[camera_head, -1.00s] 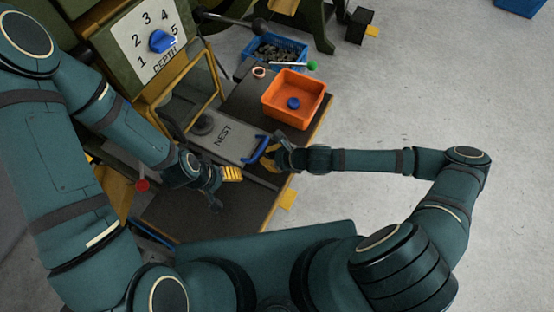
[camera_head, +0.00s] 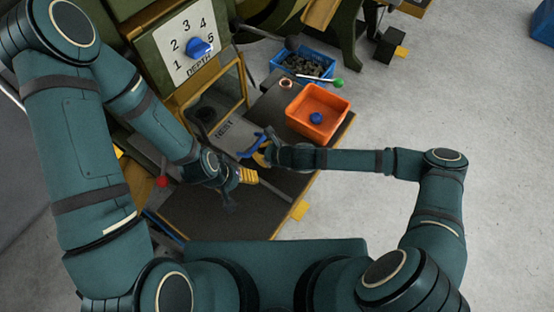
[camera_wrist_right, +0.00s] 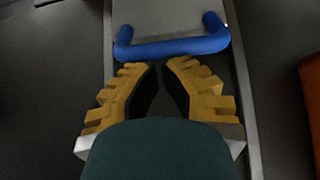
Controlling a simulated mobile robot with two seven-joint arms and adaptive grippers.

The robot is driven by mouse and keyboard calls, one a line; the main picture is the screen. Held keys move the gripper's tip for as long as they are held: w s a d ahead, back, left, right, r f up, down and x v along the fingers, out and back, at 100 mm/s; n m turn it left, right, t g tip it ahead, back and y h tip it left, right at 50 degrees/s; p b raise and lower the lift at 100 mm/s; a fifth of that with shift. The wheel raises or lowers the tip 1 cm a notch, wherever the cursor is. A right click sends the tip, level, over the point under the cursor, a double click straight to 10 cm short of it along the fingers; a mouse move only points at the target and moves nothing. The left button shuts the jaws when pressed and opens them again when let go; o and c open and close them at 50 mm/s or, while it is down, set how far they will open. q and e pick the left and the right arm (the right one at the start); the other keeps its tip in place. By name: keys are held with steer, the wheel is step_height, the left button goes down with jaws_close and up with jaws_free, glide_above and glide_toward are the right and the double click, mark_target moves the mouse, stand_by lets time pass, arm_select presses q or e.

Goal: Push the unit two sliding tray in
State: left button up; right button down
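The sliding tray (camera_head: 239,140) is a grey plate marked NEST with a blue handle (camera_head: 253,146) at its outer end. Its far part is under the yellow-framed machine. In the right wrist view the blue handle (camera_wrist_right: 172,47) lies across the plate, just ahead of my fingertips. My right gripper (camera_head: 262,152) is at the handle, its yellow fingers (camera_wrist_right: 158,68) drawn together with nothing between the tips. Whether they touch the handle is hard to tell. My left gripper (camera_head: 240,184) hangs left of and nearer than the tray; its finger opening is unclear.
An orange bin (camera_head: 318,112) with a blue round piece stands right of the tray. A blue bin (camera_head: 304,66) of dark parts, a green-tipped lever (camera_head: 338,83) and a copper ring (camera_head: 286,83) are behind. A red knob (camera_head: 162,181) is near my left forearm. Floor at right is clear.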

mark_target(237, 140)
arm_select(q)
steer(key=shift+r, duration=0.1)
arm_select(e)
steer(key=w+a, duration=0.1)
steer(key=a, duration=0.1)
steer(key=w+a, duration=0.4)
steer(key=shift+a, duration=0.3)
steer(key=shift+d, duration=0.1)
